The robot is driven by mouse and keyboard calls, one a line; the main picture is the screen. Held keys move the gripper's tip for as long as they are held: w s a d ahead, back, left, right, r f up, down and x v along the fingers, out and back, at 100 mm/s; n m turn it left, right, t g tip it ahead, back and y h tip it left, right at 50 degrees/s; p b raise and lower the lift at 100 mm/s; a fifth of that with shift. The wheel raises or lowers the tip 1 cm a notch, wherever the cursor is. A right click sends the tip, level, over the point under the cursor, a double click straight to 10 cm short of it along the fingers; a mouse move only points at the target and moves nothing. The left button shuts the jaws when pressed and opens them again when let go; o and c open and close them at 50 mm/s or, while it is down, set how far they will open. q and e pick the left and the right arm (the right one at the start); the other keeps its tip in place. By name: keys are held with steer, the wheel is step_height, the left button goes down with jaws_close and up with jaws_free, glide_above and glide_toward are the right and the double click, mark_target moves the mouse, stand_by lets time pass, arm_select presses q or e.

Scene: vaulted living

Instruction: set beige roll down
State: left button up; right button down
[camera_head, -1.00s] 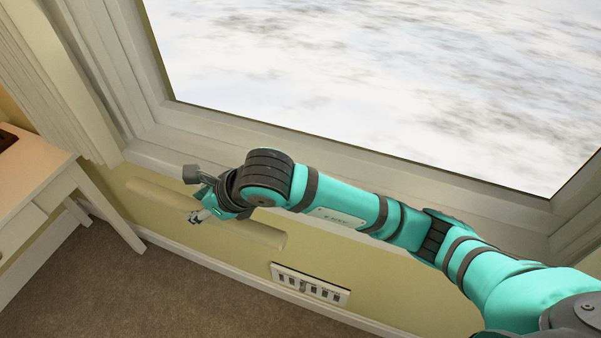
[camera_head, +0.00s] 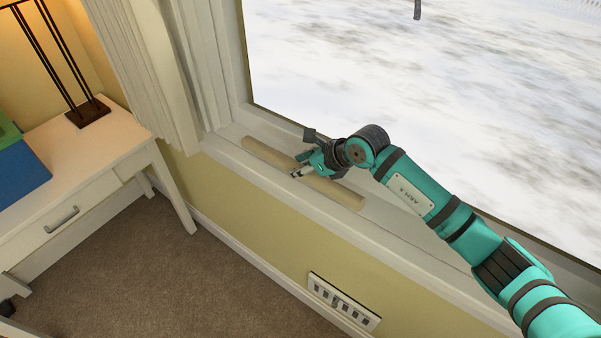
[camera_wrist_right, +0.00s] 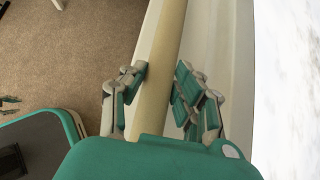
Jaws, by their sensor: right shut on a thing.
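The beige roll (camera_head: 337,192) is a long, thin cylinder lying along the line of the window sill (camera_head: 268,182) in the head view. Whether it touches the sill or hovers just over it I cannot tell. My right gripper (camera_head: 300,170) is shut on the roll near its middle. In the right wrist view the roll (camera_wrist_right: 162,60) runs between the two fingers of the right gripper (camera_wrist_right: 160,85), and its near end is hidden behind the gripper body.
A white desk (camera_head: 105,150) stands at the left, with a dark lamp base (camera_head: 88,112) and a blue object (camera_head: 20,172) on it. A curtain (camera_head: 150,70) hangs at the sill's left end. A socket panel (camera_head: 343,302) is on the wall below. The sill right of the roll looks clear.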

mark_target(301, 177)
steer(key=f, duration=0.2)
steer(key=shift+s+f+p, duration=0.2)
steer(key=shift+f+p, duration=0.1)
steer(key=shift+f, duration=0.05)
arm_select(q)
steer(key=shift+s+a+r, duration=0.1)
steer(key=shift+s+r, duration=0.3)
steer(key=shift+s, duration=0.1)
arm_select(e)
steer(key=shift+a+f, duration=0.1)
steer(key=shift+f, duration=0.1)
steer(key=c, duration=1)
jaws_free()
steer(key=shift+f, duration=0.1)
arm_select(q)
steer(key=shift+w, duration=0.3)
arm_select(e)
steer(key=shift+r, duration=0.2)
steer(key=shift+s+d+r, duration=0.15)
steer(key=shift+d+r, duration=0.1)
steer(key=shift+d, duration=0.1)
arm_select(q)
steer(key=shift+f+b, duration=0.8)
steer(key=shift+b, duration=0.1)
arm_select(e)
steer(key=v, duration=1.1)
steer(key=shift+s, duration=0.1)
